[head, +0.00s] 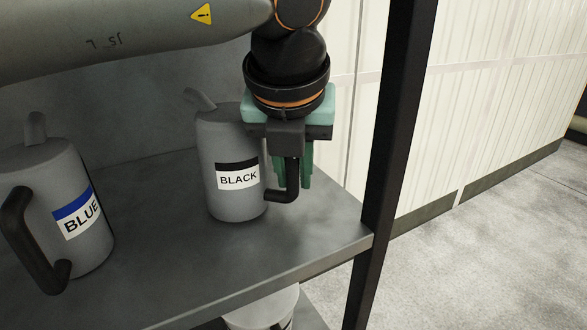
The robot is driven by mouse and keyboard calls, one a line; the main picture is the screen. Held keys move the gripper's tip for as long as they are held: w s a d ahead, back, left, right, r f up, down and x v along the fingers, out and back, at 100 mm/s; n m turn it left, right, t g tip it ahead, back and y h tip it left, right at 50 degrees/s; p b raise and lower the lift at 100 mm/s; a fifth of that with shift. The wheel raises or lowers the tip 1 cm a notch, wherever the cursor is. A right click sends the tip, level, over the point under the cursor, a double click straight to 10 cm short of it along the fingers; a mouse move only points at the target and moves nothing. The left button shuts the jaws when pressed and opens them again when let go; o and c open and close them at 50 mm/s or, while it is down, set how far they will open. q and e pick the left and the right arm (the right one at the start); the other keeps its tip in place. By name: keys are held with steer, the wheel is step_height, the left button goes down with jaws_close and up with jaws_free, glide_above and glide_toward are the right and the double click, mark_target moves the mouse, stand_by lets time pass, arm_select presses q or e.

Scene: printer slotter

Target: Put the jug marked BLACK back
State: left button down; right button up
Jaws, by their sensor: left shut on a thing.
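The jug marked BLACK (222,194) is a grey can with a spout at its upper left, a black-and-white label and a dark handle on its right. It is upright at the right part of the grey shelf (190,265); I cannot tell whether its base touches the shelf. My left gripper (294,182) points down, with green fingers shut on the jug's handle. Part of the jug's top right is hidden behind the gripper. My right gripper is not in view.
A grey jug marked BLUE (88,240) stands on the shelf at the left, handle facing front. A black rack post (385,150) rises just right of my gripper. A pale container (262,310) shows below the shelf. Open floor lies at the right.

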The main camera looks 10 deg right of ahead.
arm_select(q)
steer(key=shift+f, duration=0.2)
steer(key=c, duration=0.8)
jaws_free()
steer(key=shift+r, duration=0.2)
steer(key=v, duration=1.2)
steer(key=shift+b, duration=0.45)
